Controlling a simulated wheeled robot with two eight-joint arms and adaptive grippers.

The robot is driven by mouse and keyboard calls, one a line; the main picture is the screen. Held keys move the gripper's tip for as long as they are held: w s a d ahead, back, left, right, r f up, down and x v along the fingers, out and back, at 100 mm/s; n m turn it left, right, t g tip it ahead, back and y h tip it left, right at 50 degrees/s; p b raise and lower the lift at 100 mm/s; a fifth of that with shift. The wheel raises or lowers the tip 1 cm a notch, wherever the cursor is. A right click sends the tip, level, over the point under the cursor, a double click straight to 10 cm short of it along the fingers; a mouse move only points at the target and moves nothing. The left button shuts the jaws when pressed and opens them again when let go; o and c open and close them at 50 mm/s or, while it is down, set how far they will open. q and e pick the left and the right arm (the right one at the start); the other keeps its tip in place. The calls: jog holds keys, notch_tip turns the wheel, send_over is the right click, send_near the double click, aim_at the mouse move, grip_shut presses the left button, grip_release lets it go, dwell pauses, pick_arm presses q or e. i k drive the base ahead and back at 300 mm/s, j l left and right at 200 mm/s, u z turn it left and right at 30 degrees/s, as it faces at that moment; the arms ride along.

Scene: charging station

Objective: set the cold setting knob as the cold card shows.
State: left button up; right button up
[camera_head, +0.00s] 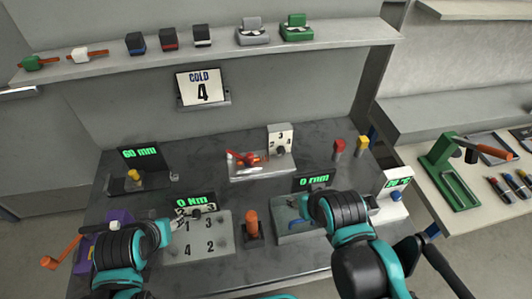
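The cold card (203,87) is a white sign reading "COLD 4" on a small wall ledge. I cannot tell for certain which knob is the cold setting knob. A white upright panel (281,138) with a dark knob and a visible "3" stands at the back of the table. A white box (393,190) with a blue knob (396,196) and a green display stands at the right edge. My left gripper (165,232) is by the left edge of the numbered plate. My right gripper (307,205) is above the grey device under the "0 mm" display, left of the white box. Finger openings are unclear.
A grey plate (197,247) numbered 1 to 4 lies front centre, with an orange-handled post (251,224) beside it. A red-handled clamp (247,158) sits before the white panel. Red (338,146) and yellow (362,143) blocks stand back right. A shelf (110,64) runs above.

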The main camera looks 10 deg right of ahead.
aim_at(281, 151)
jog(key=k+l, duration=0.1)
jog(key=k, duration=0.2)
jog(key=k+l+u, duration=0.15)
jog(key=k+l, duration=0.15)
jog(key=l, duration=0.2)
jog(key=k+l+u, duration=0.2)
jog(key=k+l, duration=0.15)
jog(key=l, duration=0.15)
jog(key=i+l+u, duration=0.1)
jog(key=l, duration=0.35)
jog(key=i+l, duration=0.1)
jog(key=l, duration=0.35)
jog(key=i+l+u, duration=0.15)
jog(key=l, duration=0.25)
jog(key=k, duration=0.05)
